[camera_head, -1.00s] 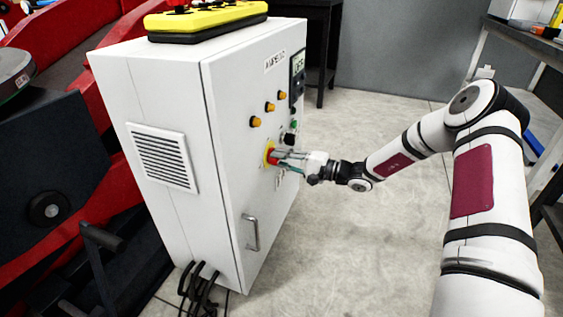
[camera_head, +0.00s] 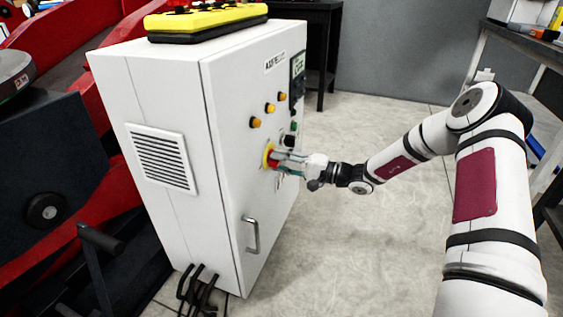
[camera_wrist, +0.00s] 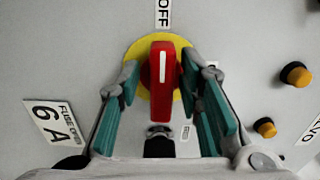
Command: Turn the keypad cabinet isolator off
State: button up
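The keypad cabinet (camera_head: 229,140) is a white box with a sloping look in the head view. Its isolator is a red handle (camera_wrist: 162,82) on a yellow disc (camera_wrist: 136,52), also seen in the head view as a yellow disc (camera_head: 267,156). The handle's white line points up in the wrist view, toward the OFF label (camera_wrist: 163,13). My gripper (camera_wrist: 163,78) has one teal-padded finger on each side of the handle. Gaps show between the fingers and the handle in the wrist view, so I see no firm contact. In the head view the fingers partly hide the handle.
Orange buttons (camera_wrist: 296,74) and a dark knob (camera_head: 290,140) sit near the isolator. A pull handle (camera_head: 251,235) is lower on the door. A yellow control box (camera_head: 207,20) lies on top. Open floor (camera_head: 340,260) lies right of the cabinet.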

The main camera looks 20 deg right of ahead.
jog(key=v, duration=1.2)
dwell(0.4)
